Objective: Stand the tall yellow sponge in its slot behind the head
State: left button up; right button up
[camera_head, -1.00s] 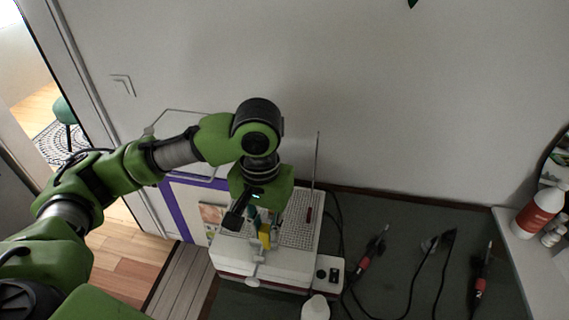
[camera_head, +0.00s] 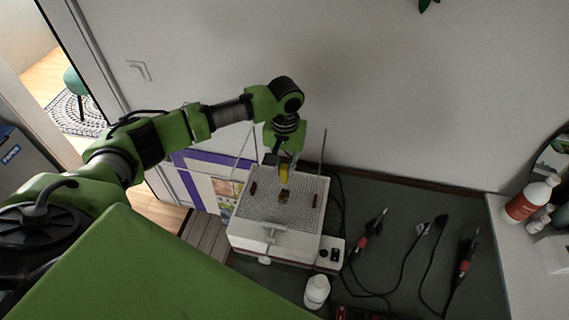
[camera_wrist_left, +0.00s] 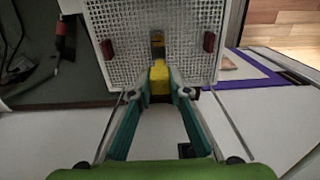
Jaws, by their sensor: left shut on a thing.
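The yellow sponge (camera_head: 285,172) is held by my left gripper (camera_head: 284,163) over the back part of a white machine with a perforated top (camera_head: 262,207). In the left wrist view the sponge (camera_wrist_left: 159,72) sits between the teal fingers of the left gripper (camera_wrist_left: 163,88), which is shut on it. A small dark brownish opening or fitting (camera_wrist_left: 157,46) lies in the grid just beyond the sponge; it also shows in the head view (camera_head: 284,196). Whether the sponge touches the machine cannot be told. My right gripper is out of view.
Two thin upright rods rise at the machine's back corners. Red pieces (camera_wrist_left: 209,41) lie on either side of the grid. A white bottle (camera_head: 316,291) stands in front. Red-handled tools (camera_head: 363,242) with black cables lie on the dark mat to the right. A wall is behind.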

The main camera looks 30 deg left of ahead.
aim_at(285, 183)
pick_arm(q)
jog(key=shift+s+f, duration=0.1)
jog(key=shift+f, duration=0.85)
notch_tip(285, 183, down, 2)
jog(key=shift+b, duration=0.85)
jog(key=shift+f+b, duration=0.6)
jog(key=shift+b, duration=0.05)
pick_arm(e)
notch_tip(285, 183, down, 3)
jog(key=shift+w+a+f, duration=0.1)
pick_arm(q)
jog(key=shift+r+p, duration=0.1)
jog(key=shift+p, duration=0.45)
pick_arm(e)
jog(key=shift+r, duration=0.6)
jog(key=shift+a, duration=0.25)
pick_arm(q)
jog(key=shift+p, duration=0.5)
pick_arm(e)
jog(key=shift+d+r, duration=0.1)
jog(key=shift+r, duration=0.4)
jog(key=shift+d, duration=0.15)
